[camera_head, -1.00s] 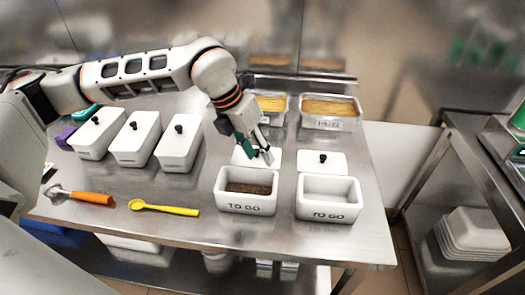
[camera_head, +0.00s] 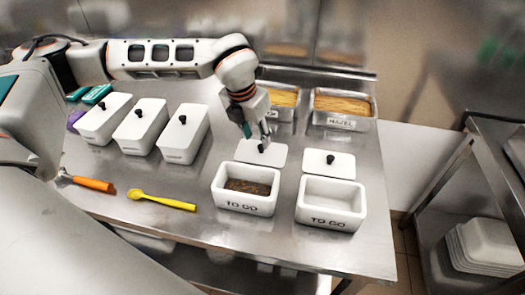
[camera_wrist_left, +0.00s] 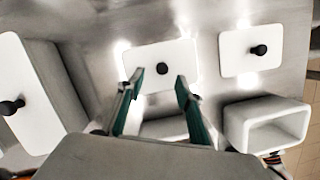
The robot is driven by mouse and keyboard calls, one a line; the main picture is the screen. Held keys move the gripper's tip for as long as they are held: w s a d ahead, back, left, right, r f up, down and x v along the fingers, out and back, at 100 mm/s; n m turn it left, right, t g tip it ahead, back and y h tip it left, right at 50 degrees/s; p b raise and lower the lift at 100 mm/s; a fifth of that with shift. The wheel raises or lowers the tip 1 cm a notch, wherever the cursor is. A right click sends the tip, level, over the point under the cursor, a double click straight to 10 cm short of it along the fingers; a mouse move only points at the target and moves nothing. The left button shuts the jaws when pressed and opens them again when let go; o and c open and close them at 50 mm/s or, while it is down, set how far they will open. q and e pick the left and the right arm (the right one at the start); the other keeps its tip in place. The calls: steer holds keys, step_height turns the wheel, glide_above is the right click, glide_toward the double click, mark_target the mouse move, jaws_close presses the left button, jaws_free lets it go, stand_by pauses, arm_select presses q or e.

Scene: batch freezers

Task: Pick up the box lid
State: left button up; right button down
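A white box lid (camera_head: 274,159) with a black knob (camera_head: 262,147) lies flat on the steel table, behind the left TO GO box (camera_head: 229,202), which holds a dark brown filling. A second knobbed lid (camera_head: 340,170) lies behind the empty right TO GO box (camera_head: 352,206). My left gripper (camera_head: 258,137) points down just above and behind the first lid's knob. In the left wrist view it is open (camera_wrist_left: 160,80), with the knob (camera_wrist_left: 162,69) showing between and beyond its green fingertips. Contact with the lid cannot be seen. My right gripper is not in view.
Several closed white containers (camera_head: 140,126) stand at the left. An orange-handled tool (camera_head: 93,184) and a yellow spoon (camera_head: 160,201) lie near the front edge. Steel trays, one of them marked HAZEL (camera_head: 343,122), stand at the back. A side shelf at right holds stacked white containers (camera_head: 484,246).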

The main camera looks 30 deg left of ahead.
mark_target(261, 146)
arm_select(q)
steer(key=x, duration=0.5)
steer(key=shift+w+d, duration=0.1)
steer(key=shift+d, duration=0.05)
jaws_close()
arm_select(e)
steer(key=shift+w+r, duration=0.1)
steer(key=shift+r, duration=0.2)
arm_select(q)
steer(key=shift+r, duration=0.1)
